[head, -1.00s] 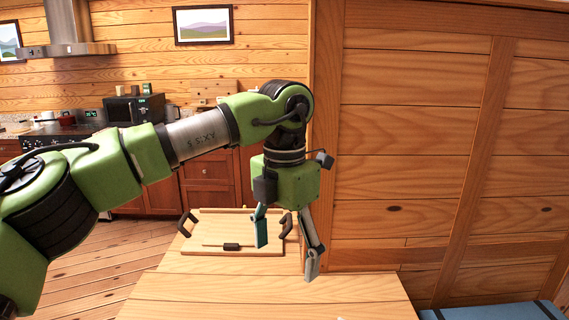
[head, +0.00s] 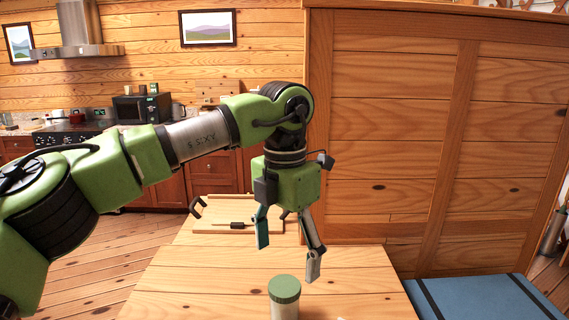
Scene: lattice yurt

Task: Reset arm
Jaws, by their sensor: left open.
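My left arm comes in from the left and bends down over the wooden table (head: 190,285). My left gripper (head: 287,262) hangs pointing down, its two fingers spread apart with nothing between them. A jar with a green lid (head: 284,290) stands upright at the near edge of the view, below the gripper and apart from it; its lower part is cut off. My right gripper is not in view.
A wooden tray (head: 212,229) with dark handles lies at the table's far end, partly behind the gripper. A wooden panel wall (head: 400,130) stands behind on the right. A blue padded bench (head: 480,298) is at lower right. Kitchen cabinets and a microwave (head: 138,108) stand farther back.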

